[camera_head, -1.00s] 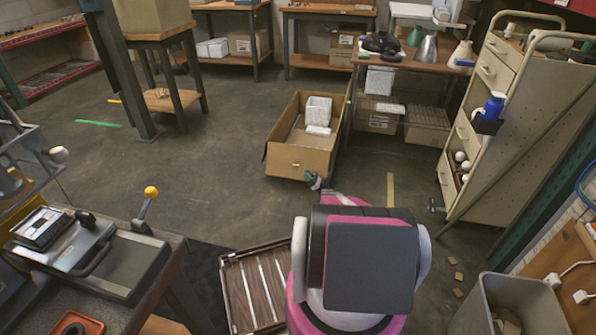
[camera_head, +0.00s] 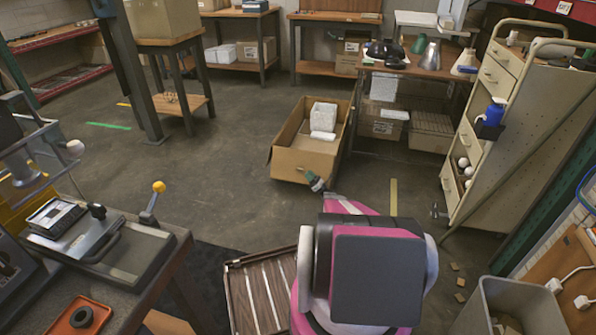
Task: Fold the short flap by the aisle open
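An open-topped brown cardboard box (camera_head: 298,165) stands on the floor in the upper middle of the head view. Its near short side faces me, and a small pale mark shows on it. White blocks (camera_head: 323,117) sit inside. I cannot tell for sure which flaps are folded out. My pink, white and dark arm rises at bottom centre, short of the box. A small green and grey object (camera_head: 315,182) shows between the box's near right corner and my arm.
A workbench (camera_head: 425,66) with bottles and cartons stands behind the box on the right. A cream drawer cart (camera_head: 520,140) stands at right, a grey bin (camera_head: 520,305) at lower right. A slatted wooden crate (camera_head: 255,295) lies left of my arm. Floor left of the box is clear.

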